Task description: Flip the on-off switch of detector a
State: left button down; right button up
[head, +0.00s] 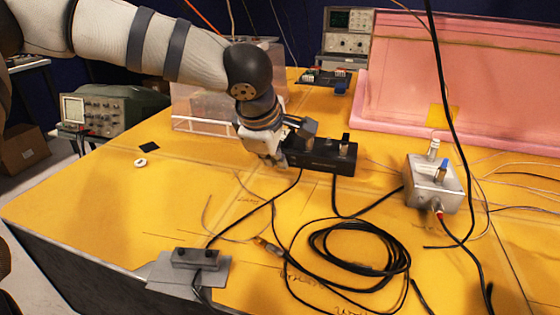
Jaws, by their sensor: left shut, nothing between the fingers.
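My left arm reaches in from the upper left. Its gripper (277,163) is shut and empty, pointing down at the left end of a black box (322,157) with upright knobs or switches on top. The fingertips are very close to the box; I cannot tell whether they touch it. The gripper and wrist hide part of the box's left end. A grey metal box (420,195) with upright connectors stands to the right. I see no readable label telling which device is detector a, and the switch's position is too small to tell. My right gripper is out of view.
Looped black cable (360,250) lies in front of the black box. A small dark device (197,257) sits on a grey plate at the front left. A clear box (195,108) stands behind my arm, and pink foam (480,85) stands at the back right. The left tabletop is mostly clear.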

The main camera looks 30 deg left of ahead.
pick_arm(q)
jog(key=shift+w+a, duration=0.1)
jog(key=shift+w, duration=0.3)
jog(key=shift+s+d+r+p, duration=0.2)
jog(key=shift+s+r+p, duration=0.2)
jog(key=shift+s+r, duration=0.45)
jog(key=shift+s+d, duration=0.15)
jog(key=shift+s, duration=0.45)
jog(key=shift+s+r, duration=0.15)
jog(key=shift+r, duration=0.05)
jog(key=v, duration=1.1)
jog(key=shift+s+r, duration=0.15)
jog(key=shift+r, duration=0.15)
